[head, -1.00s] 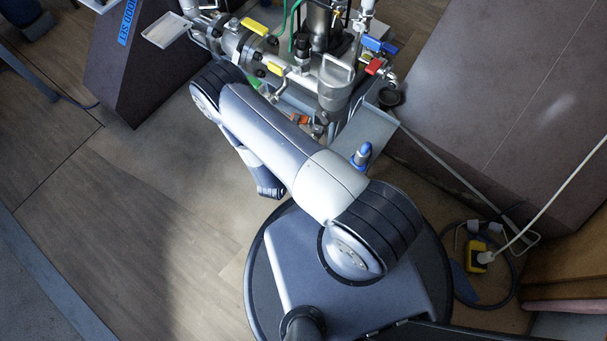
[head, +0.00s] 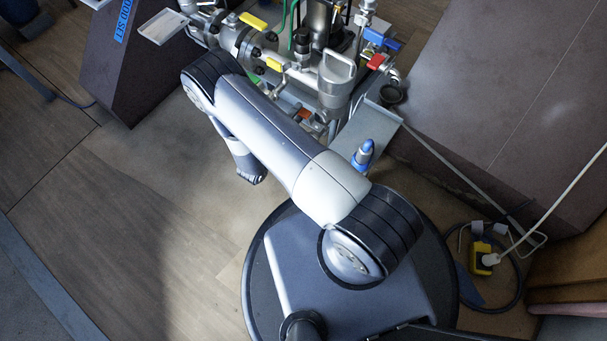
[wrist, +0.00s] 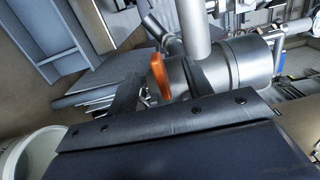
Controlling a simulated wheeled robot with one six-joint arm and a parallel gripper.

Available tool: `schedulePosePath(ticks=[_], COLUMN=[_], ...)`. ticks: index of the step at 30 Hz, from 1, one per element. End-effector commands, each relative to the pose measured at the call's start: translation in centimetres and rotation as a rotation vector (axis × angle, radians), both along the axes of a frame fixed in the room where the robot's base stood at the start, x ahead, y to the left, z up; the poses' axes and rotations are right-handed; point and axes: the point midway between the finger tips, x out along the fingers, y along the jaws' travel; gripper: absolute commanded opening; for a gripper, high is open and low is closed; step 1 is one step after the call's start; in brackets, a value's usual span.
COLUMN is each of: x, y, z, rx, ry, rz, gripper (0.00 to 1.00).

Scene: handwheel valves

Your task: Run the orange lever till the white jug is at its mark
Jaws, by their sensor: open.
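The orange lever (wrist: 158,75) stands out from a grey metal valve body in the wrist view. In the head view, an orange part (head: 305,113) shows low among the pipes beside my arm. My gripper (wrist: 145,100) is open, with its dark bolted body across the lower wrist view; the lever appears just beyond it, and contact cannot be told. A white round-rimmed vessel (wrist: 28,155), possibly the white jug, is cut off at lower left. Its fill level and mark are not visible. In the head view, my arm hides the gripper.
Yellow levers (head: 254,22), a red lever (head: 376,62) and a blue lever (head: 379,38) sit on nearby pipework. A grey vessel with a handle (head: 335,88) stands among them. A blue bottle (head: 363,156) is close beside my arm. Floor at left is open.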

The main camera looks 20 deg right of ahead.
Motion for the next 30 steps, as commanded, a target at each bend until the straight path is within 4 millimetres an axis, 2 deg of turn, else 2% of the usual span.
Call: schedulePosePath(ticks=[18,30], x=[-3.3,-3.7], y=[4.3,4.7], z=[0.0,0.0], rx=[0.000,0.000], ry=[0.000,0.000], rz=[0.003,0.001], gripper=[0.48,0.48])
